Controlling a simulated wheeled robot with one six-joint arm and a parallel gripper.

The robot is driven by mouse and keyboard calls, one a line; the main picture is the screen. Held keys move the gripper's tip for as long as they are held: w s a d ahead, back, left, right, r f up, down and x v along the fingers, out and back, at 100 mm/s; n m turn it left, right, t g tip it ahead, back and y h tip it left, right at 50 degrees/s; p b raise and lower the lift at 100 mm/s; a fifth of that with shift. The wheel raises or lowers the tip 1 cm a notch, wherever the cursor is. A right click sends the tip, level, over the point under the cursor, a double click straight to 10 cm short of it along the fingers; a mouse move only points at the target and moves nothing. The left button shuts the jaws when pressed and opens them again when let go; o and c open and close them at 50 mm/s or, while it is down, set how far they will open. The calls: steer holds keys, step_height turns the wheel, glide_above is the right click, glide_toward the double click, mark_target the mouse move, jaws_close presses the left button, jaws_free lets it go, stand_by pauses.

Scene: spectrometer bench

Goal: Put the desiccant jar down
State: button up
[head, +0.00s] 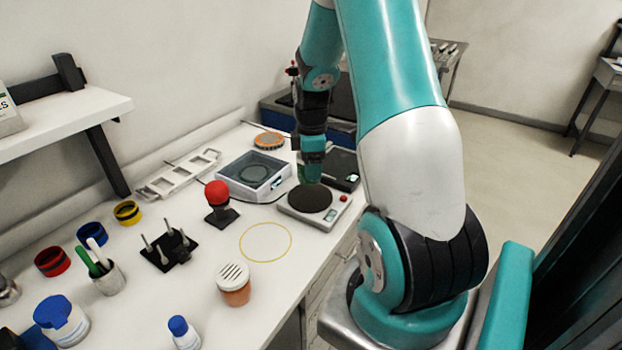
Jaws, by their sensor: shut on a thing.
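My gripper (312,161) points down over the balance (324,216), above the rear of its round dark pan (310,199). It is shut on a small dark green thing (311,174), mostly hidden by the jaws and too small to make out. I cannot tell whether this thing touches the pan. An orange-brown jar with a white slotted lid (234,284), which looks like a desiccant jar, stands upright on the bench at the front, apart from my gripper. A yellow ring outline (265,259) on the bench just behind this jar is empty.
A clear-lidded box (253,175) stands left of the balance, and a black device (342,167) behind it. A red-knobbed stand (218,204), a black pin holder (170,250) and a pen cup (109,279) are further left. A blue-capped bottle (184,333) stands at the front.

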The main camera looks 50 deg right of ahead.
steer(key=shift+f+p, duration=0.3)
steer(key=shift+f, duration=2.4)
